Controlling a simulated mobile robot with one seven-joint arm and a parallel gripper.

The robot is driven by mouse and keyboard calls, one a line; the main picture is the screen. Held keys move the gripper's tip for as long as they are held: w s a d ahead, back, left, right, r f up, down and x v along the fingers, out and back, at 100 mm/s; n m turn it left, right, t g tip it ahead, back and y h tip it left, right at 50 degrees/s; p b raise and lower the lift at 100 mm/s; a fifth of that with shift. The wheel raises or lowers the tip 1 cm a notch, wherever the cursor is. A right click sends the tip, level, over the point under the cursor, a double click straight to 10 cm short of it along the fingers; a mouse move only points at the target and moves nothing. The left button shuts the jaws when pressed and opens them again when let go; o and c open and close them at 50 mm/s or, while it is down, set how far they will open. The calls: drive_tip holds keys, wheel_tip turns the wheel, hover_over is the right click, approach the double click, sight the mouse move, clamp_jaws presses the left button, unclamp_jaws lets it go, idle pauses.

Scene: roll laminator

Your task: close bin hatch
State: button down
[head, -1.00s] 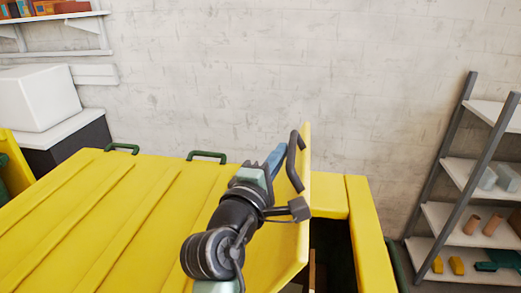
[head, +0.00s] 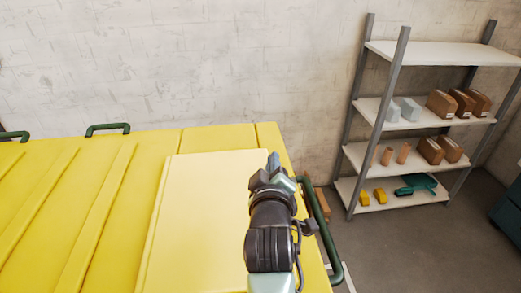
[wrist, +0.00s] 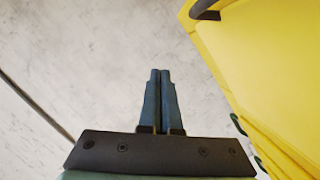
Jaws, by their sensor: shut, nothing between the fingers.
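The hatch (head: 205,195) is a pale yellow panel on the right part of the yellow bin (head: 95,160). In the head view it looks roughly flat, and no dark opening shows beside it. I cannot tell whether it is fully down. Its dark handle does not show in the head view, where my arm covers the panel's right side. My gripper (head: 273,165) is shut and empty near the panel's far right corner; contact is unclear. In the wrist view the fingertips (wrist: 160,75) are together, with a yellow surface and a dark handle (wrist: 204,8) to the right.
A green handle (head: 108,128) is on the bin's back edge, and a green side handle (head: 318,215) is at its right. A shelf rack (head: 425,120) with boxes and small items stands at the right. The wall (head: 200,60) is behind. Grey floor (head: 400,250) lies clear between.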

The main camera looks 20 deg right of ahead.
drive_tip(key=shift+m, duration=0.7)
drive_tip(key=shift+s+d+f+b, duration=0.1)
drive_tip(key=shift+d+f+b, duration=0.2)
drive_tip(key=shift+f, duration=0.4)
drive_tip(key=shift+d+f+b, duration=0.2)
drive_tip(key=shift+d+f, duration=0.05)
drive_tip(key=shift+f, duration=0.45)
drive_tip(key=shift+s+d+f+b, duration=0.1)
drive_tip(key=shift+d+f+b, duration=0.2)
drive_tip(key=shift+f, duration=0.4)
drive_tip(key=s+a+r, duration=0.5)
drive_tip(key=s, duration=0.4)
drive_tip(key=a+r+m+t+y, duration=0.1)
drive_tip(key=a+r+t, duration=0.25)
drive_tip(key=r, duration=0.55)
drive_tip(key=a+r+m+t+y, duration=0.15)
drive_tip(key=a+r, duration=0.25)
drive_tip(key=r, duration=0.5)
drive_tip(key=s+a+r+t+y, duration=0.1)
drive_tip(key=s+a+r+t, duration=0.1)
drive_tip(key=r, duration=0.4)
drive_tip(key=s+a+r+m+t+y, duration=0.1)
drive_tip(key=s+a+r+t, duration=0.2)
drive_tip(key=s+r, duration=0.2)
drive_tip(key=s+a+r+t+y, duration=0.1)
drive_tip(key=s+a+r+t, duration=0.1)
drive_tip(key=r, duration=0.5)
drive_tip(key=shift+s+a+r, duration=0.25)
drive_tip(key=shift+s+a, duration=0.1)
drive_tip(key=shift+s, duration=0.4)
